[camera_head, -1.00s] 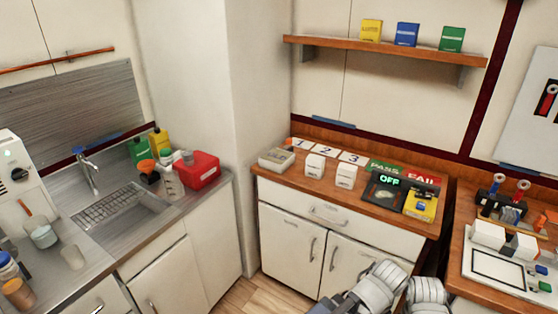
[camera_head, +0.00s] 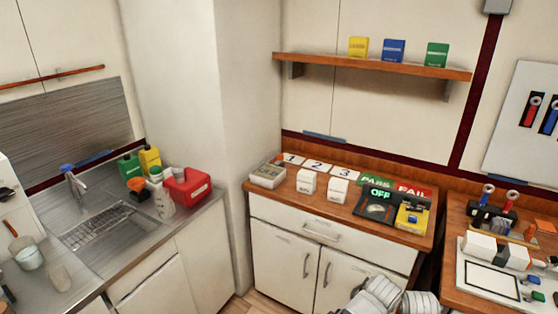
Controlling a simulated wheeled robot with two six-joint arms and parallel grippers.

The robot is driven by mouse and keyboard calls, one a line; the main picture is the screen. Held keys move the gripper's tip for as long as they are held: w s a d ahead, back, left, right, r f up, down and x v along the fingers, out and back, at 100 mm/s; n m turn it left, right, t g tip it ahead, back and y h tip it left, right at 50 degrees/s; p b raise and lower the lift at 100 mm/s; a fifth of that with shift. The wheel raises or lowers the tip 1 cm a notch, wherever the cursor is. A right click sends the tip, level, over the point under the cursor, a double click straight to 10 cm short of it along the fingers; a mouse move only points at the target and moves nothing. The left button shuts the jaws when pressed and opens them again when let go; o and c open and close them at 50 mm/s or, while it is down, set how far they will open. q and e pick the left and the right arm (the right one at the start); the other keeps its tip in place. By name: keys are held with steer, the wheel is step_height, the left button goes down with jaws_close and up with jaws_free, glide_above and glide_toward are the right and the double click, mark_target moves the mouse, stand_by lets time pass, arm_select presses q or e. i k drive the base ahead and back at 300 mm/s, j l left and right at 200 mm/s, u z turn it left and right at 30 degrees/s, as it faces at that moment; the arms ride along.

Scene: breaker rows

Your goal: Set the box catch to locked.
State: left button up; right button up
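No catch can be made out clearly at this size. A small light box (camera_head: 268,175) with a grey top sits at the left end of the wooden cabinet top. A yellow unit (camera_head: 411,218) with a small blue part lies at that top's right side. I cannot tell which of these carries the catch or how it is set. My pale arm parts show at the bottom edge, but neither gripper's fingers are visible.
Two white blocks stand by number cards on the cabinet top (camera_head: 272,199). A dark tester (camera_head: 378,204) reads OFF, near PASS and FAIL plates. A right bench (camera_head: 453,252) holds a white panel. A gap separates cabinet and bench. Bottles crowd the sink's right side.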

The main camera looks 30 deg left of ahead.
mark_target(280, 157)
steer(key=i+j, duration=0.15)
steer(key=i, duration=0.25)
steer(key=i+j+u, duration=0.1)
steer(key=i, duration=0.25)
steer(key=i+j, duration=0.2)
steer(key=i, duration=0.2)
